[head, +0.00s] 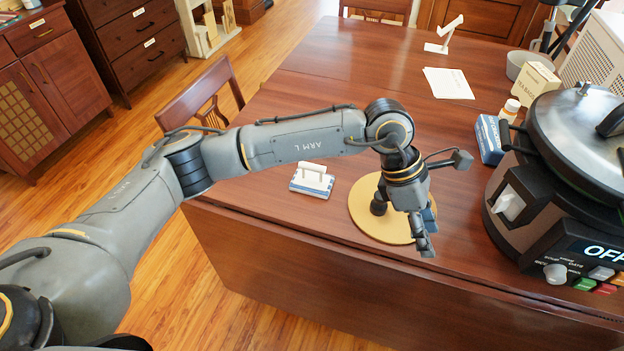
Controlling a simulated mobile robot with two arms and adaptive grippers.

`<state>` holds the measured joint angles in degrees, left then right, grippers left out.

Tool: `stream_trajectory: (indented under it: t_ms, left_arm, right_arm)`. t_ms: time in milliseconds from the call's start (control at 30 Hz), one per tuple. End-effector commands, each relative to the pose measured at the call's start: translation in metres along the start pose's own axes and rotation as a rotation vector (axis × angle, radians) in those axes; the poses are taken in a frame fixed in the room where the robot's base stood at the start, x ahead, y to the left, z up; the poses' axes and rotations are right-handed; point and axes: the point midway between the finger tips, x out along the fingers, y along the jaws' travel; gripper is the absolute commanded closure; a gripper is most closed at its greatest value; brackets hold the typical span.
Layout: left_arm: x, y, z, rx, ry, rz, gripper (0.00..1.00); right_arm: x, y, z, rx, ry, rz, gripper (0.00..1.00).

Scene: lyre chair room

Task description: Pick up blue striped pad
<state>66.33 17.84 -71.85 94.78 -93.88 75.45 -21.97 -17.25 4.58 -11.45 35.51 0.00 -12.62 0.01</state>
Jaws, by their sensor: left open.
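A small blue and white striped pad (298,186) lies flat on the wooden table (345,100), with a white handle-like piece (315,172) on top of it. My left gripper (424,240) is above a round yellow mat (366,212) near the table's front edge, to the right of the pad and apart from it. Its jaws are open. Something blue (430,213) shows partly behind the gripper; I cannot tell what it is. My right gripper is out of view.
A large cooker (510,215) reading OFF stands at the right. Beside it are a blue box (487,139), a small bottle (510,108) and a tea bags box (534,83). Paper (448,83) and a white stand (440,46) lie farther back. A chair (205,95) stands at the left.

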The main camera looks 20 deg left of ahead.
Motion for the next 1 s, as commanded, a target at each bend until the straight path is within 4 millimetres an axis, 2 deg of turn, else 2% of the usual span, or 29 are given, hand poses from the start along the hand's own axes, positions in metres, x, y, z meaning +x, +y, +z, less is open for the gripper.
stream_trajectory:
  t_ms: [33, 100, 200, 300, 400, 500, 800, 1000]
  left_arm:
    - [-0.021, 0.027, -0.034, 0.025, 0.182, 0.078, 0.55]
    - [-0.054, 0.054, -0.076, 0.036, 0.413, 0.16, 0.55]
    - [-0.108, 0.08, -0.119, 0.012, 0.673, 0.252, 0.55]
    - [-0.15, 0.092, -0.142, -0.021, 0.837, 0.308, 0.55]
    - [-0.17, 0.096, -0.153, -0.044, 0.915, 0.333, 0.55]
    - [-0.169, 0.098, -0.164, -0.051, 0.935, 0.334, 0.55]
    - [-0.137, 0.113, -0.208, -0.05, 0.93, 0.333, 0.55]
    - [-0.127, 0.118, -0.222, -0.048, 0.928, 0.335, 0.55]
  right_arm:
    - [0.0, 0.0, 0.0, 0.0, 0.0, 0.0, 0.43]
    - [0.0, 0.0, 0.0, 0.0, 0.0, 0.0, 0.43]
    - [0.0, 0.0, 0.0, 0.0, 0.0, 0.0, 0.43]
    - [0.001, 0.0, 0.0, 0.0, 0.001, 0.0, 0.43]
    - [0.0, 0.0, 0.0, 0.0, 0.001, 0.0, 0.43]
    - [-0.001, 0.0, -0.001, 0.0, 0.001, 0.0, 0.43]
    - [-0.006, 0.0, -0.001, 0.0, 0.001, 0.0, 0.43]
    - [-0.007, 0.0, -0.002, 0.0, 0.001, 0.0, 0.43]
